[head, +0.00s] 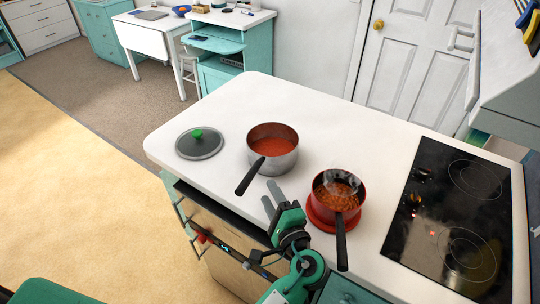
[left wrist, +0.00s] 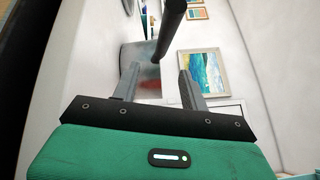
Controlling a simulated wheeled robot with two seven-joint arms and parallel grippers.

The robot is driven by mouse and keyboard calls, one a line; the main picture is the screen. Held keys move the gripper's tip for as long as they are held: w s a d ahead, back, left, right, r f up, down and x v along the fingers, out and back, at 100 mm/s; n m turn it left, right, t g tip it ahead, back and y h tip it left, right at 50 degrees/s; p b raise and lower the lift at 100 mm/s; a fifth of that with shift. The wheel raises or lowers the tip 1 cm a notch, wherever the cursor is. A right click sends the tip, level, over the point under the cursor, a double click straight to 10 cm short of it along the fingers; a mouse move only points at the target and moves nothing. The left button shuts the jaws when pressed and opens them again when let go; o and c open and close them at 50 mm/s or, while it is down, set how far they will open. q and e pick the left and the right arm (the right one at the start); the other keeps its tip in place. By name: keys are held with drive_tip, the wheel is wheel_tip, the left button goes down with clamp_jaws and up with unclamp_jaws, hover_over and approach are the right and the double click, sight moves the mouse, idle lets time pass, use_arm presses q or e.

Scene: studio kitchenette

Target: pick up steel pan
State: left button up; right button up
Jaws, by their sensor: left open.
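The steel pan (head: 284,162) stands on the white counter, with red sauce in it and a black handle (head: 249,178) pointing toward the lower left. My left gripper (head: 272,196) is open and empty, just in front of the pan and right of the handle. In the left wrist view the pan's steel side (left wrist: 137,55) shows beyond the two spread fingers (left wrist: 157,74). The black handle (left wrist: 170,30) crosses the top of that view, beyond the fingertips and apart from them. My right gripper is not in view.
A red pan (head: 322,205) with steaming food stands on a red mat (head: 318,221) close to the right of my left gripper; its black handle points toward me. A lid with a green knob (head: 199,147) lies left. A black cooktop (head: 452,215) is at right. The counter's back is clear.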

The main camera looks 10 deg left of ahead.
sight(255, 166)
use_arm(q)
drive_tip(key=x, duration=0.4)
drive_tip(key=shift+w, duration=0.1)
drive_tip(key=shift+a+p+x, duration=0.25)
drive_tip(key=shift+p+x, duration=0.1)
drive_tip(key=shift+x, duration=2.45)
drive_tip(key=shift+s+r, duration=0.2)
drive_tip(key=shift+s, duration=0.1)
clamp_jaws()
drive_tip(key=shift+w+r, duration=0.1)
drive_tip(key=shift+r, duration=0.05)
